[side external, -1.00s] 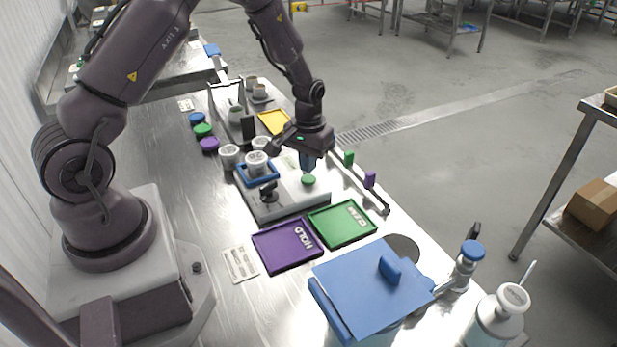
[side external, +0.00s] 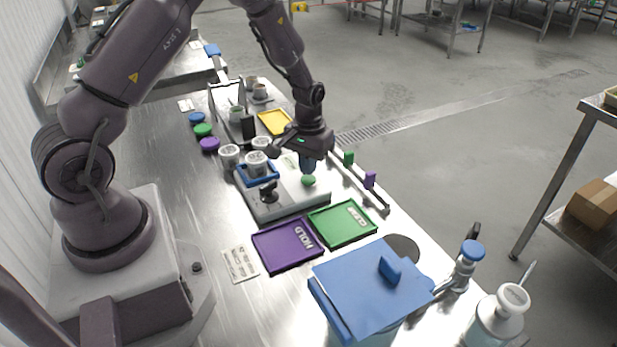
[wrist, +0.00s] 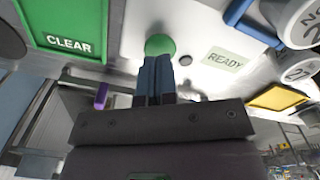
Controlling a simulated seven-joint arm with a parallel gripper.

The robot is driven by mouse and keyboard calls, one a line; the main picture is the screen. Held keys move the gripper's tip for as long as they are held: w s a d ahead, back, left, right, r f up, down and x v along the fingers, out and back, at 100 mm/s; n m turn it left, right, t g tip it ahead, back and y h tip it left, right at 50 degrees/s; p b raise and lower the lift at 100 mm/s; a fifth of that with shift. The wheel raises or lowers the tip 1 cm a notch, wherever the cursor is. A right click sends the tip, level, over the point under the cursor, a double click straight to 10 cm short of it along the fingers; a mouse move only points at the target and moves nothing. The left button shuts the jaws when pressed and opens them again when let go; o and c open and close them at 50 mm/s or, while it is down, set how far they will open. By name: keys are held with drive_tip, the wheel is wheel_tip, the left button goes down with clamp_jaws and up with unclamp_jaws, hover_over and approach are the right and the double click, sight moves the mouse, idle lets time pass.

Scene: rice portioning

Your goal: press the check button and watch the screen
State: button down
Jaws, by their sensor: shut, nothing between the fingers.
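The check button is a round green cap (side external: 308,180) on the right part of the grey-white station (side external: 285,205). It also shows in the wrist view (wrist: 160,45), just beyond my fingertips. My gripper (side external: 308,171) is shut and empty, its blue fingers pointing down over the button. In the wrist view the fingertips (wrist: 157,58) overlap the button's near edge; I cannot tell whether they press it. The screen (wrist: 223,60) beside the button reads READY in dark letters on pale green. A white cup (side external: 257,163) stands in the blue square holder (side external: 243,181) on the station.
A purple HOLD tray (side external: 268,262) and a green CLEAR tray (side external: 325,232) lie in front of the station. A yellow tray (side external: 275,122) and more cups (side external: 229,154) are behind and beside it. A rail with green and purple tabs (side external: 370,180) runs along the right.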

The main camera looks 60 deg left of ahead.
drive_tip(key=shift+f, duration=1.2)
drive_tip(key=shift+r, duration=3.05)
drive_tip(key=s+d+r+m+t, duration=0.2)
drive_tip(key=s+d+r, duration=0.4)
drive_tip(key=s+r, duration=0.3)
drive_tip(key=s+d+r+m+t, duration=0.3)
drive_tip(key=s+d+r, duration=0.4)
drive_tip(key=r, duration=0.9)
drive_tip(key=s+m, duration=0.1)
drive_tip(key=s, duration=0.2)
drive_tip(key=shift+t, duration=0.3)
